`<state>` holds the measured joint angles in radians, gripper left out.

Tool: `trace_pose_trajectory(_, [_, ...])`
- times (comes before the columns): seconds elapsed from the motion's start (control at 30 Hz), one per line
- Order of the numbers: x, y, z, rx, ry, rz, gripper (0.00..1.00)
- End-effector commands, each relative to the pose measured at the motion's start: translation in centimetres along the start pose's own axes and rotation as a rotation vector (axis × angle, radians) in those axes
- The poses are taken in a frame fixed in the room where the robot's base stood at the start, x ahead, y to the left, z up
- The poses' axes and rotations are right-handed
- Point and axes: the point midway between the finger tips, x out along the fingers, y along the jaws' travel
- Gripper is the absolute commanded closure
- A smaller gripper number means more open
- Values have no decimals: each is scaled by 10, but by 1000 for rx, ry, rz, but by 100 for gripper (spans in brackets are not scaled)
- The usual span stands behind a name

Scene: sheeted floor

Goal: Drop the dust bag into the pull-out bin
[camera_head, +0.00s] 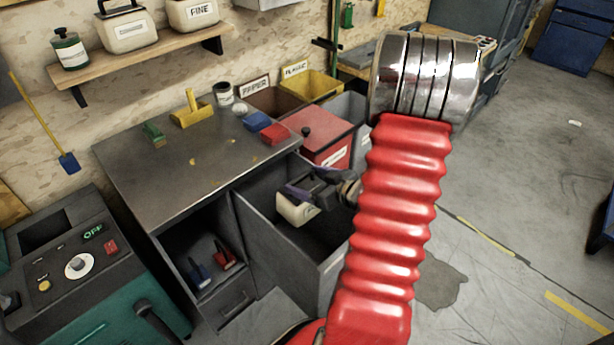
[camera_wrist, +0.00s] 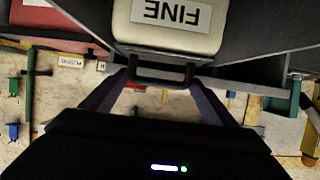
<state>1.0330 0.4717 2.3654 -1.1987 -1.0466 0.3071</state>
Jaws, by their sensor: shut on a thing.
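The dust bag (camera_head: 295,209) is a cream, box-like bag with a dark handle. It hangs within the opening of the grey pull-out bin (camera_head: 277,258), near the bin's back left; I cannot tell how far below the rim it sits. My gripper (camera_head: 312,188) is shut on the bag's handle. In the wrist view the bag (camera_wrist: 170,33) shows upside down with a FINE label, and its black handle lies between the fingers of my gripper (camera_wrist: 155,80). The bin's floor is mostly hidden by shadow, and my red arm covers its right side.
A steel-topped cabinet (camera_head: 150,175) stands left of the bin, with small tools on top. A red lidded bin (camera_head: 325,140) and PAPER and PLASTIC bins stand behind. A wall shelf (camera_head: 140,52) holds more containers. A machine panel (camera_head: 75,265) is front left. Open floor lies right.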

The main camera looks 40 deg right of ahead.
Motion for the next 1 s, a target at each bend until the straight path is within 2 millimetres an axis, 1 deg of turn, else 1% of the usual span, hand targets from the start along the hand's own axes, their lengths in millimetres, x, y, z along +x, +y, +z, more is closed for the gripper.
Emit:
trace_pose_trajectory(0.2, [0,1,-1,-1,2,1,69])
trace_pose_trajectory(0.23, [0,1,-1,-1,2,1,19])
trace_pose_trajectory(0.5, [0,1,0,0,1,2,0])
trace_pose_trajectory(0.83, [-4,1,0,2,0,3,0])
trace_pose_trajectory(1.0, [-17,2,0,1,0,5,0])
